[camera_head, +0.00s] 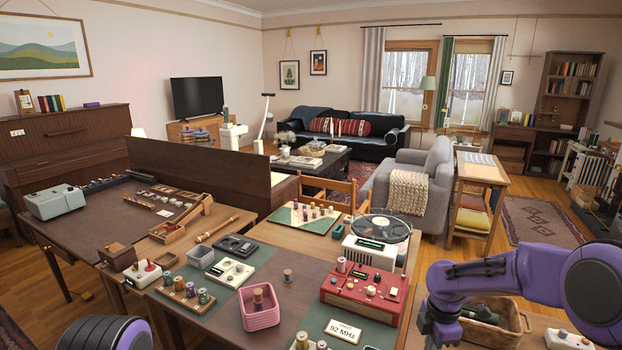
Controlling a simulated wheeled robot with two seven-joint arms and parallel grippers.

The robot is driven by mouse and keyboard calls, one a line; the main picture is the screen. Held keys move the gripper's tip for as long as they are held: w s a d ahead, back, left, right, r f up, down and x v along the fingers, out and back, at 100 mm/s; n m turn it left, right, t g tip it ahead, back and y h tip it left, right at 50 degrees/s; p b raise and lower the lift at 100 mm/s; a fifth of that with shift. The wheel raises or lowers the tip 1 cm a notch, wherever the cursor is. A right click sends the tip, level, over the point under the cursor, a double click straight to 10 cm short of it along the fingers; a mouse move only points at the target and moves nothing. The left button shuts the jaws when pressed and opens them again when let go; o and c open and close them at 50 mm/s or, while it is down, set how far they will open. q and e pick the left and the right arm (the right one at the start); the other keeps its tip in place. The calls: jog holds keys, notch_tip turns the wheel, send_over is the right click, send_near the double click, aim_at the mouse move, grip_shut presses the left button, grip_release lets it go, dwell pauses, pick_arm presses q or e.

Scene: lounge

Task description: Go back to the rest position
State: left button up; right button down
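My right arm, purple and dark grey, comes in from the right edge and bends down at its wrist. The dark end of that arm, with the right gripper (438,330), hangs at the lower right beside the table's right side. Its fingers are not clear and the bottom edge cuts it off, so I cannot tell if it is open. Only a purple and black ridged piece of my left arm shows at the bottom left. My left gripper is out of view.
A wooden table (225,325) in front carries a red radio (362,292), a pink basket (260,306), a record player (378,236) and spools. A wicker basket (490,322) lies behind my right arm. A grey armchair (425,190) stands beyond. Open floor shows at the right.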

jog(key=s+a+f+m+t+b, duration=0.1)
jog(key=s+a+f+m, duration=0.1)
jog(key=s+f+m, duration=0.7)
jog(key=s+a+f+m+b, duration=0.1)
jog(key=s+f+m+b, duration=0.15)
jog(key=s+f, duration=0.65)
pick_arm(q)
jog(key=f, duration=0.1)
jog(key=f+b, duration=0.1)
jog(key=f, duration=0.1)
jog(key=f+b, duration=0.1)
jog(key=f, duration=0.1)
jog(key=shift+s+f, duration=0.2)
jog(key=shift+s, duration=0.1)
pick_arm(e)
jog(key=s+d+f+m+t+h, duration=0.1)
jog(key=s+d+f+m, duration=0.1)
jog(key=s+m, duration=0.5)
jog(key=s+d+f+m+t+h, duration=0.1)
jog(key=s+f+m, duration=0.4)
jog(key=s, duration=0.5)
jog(key=shift+s+d+m+h, duration=0.4)
jog(key=shift+d+m+h, duration=0.3)
jog(key=shift+d+m, duration=0.45)
